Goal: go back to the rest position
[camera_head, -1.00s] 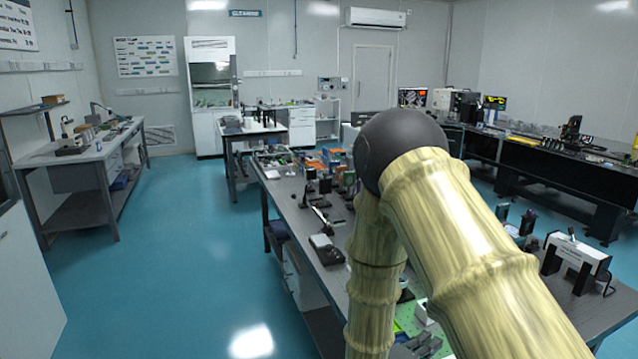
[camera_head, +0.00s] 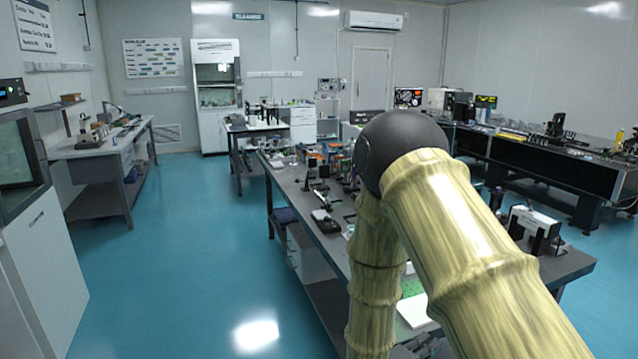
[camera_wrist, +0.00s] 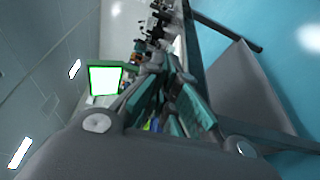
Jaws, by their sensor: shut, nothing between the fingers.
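My gripper (camera_wrist: 166,88) shows in the wrist view, with its grey links and teal finger pads close together and nothing held between them. The wrist view is rolled sideways, with the blue floor at the right and the ceiling lights at the left. In the head view my bent arm crosses the right half of the picture, and the gripper itself cannot be made out behind it. The long optical table (camera_head: 336,262) lies behind and beneath the arm in that view; part of its top is hidden.
A white cabinet with a dark-windowed device (camera_head: 48,262) stands at the left. A side bench (camera_head: 90,150) stands behind it. A black optical bench (camera_head: 540,178) runs along the right. A white box on stands (camera_head: 534,220) sits on the long table. Blue floor (camera_head: 195,235) is open at centre left.

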